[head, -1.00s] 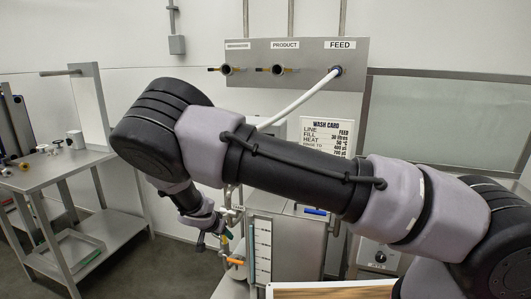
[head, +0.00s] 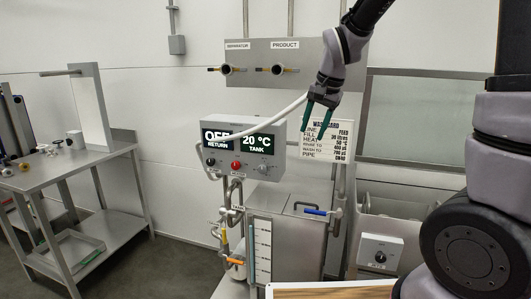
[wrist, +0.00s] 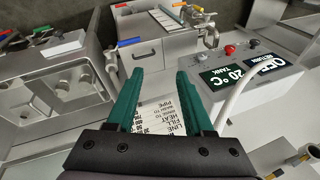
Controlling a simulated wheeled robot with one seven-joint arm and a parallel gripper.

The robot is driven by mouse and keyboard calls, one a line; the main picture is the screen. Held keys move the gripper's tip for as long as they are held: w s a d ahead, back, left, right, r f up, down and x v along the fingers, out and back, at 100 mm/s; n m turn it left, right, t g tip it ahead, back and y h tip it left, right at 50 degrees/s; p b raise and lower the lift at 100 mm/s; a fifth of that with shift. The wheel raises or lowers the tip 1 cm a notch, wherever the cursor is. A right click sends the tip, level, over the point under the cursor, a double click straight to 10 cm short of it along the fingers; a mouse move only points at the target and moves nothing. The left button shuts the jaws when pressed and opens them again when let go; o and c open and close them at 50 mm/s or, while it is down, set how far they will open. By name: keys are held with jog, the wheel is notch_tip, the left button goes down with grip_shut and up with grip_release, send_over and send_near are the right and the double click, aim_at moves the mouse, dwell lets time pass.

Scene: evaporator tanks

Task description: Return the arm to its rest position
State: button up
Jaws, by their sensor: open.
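My gripper (head: 320,112) is at the upper middle of the head view, with its green fingers pointing down in front of the wash card (head: 326,140). In the wrist view my gripper (wrist: 160,85) shows its two green fingers spread apart with nothing held between them. Part of the wash card (wrist: 160,115) shows between the fingers; I cannot tell how far behind them it is. My arm (head: 495,150) stands folded up at the right side of the head view.
A control box (head: 240,148) reads OFF and 20 °C. A white hose (head: 270,118) runs up behind my gripper. The tank (head: 290,245) with valves stands below. A wall panel (head: 250,60) is above, and a steel table (head: 85,165) stands at left.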

jog(key=s+d+r+t, duration=0.1)
jog(key=s+d+r, duration=0.2)
jog(key=s, duration=0.3)
jog(key=s+d+r+n+t, duration=0.1)
jog(key=s+d+r, duration=0.3)
jog(key=s, duration=0.2)
jog(key=s+d+r+n+t, duration=0.1)
jog(key=s+d+r, duration=0.2)
jog(key=s, duration=0.3)
jog(key=shift+s+d+r+t, duration=0.3)
jog(key=shift+d+r, duration=0.1)
jog(key=shift+d, duration=0.25)
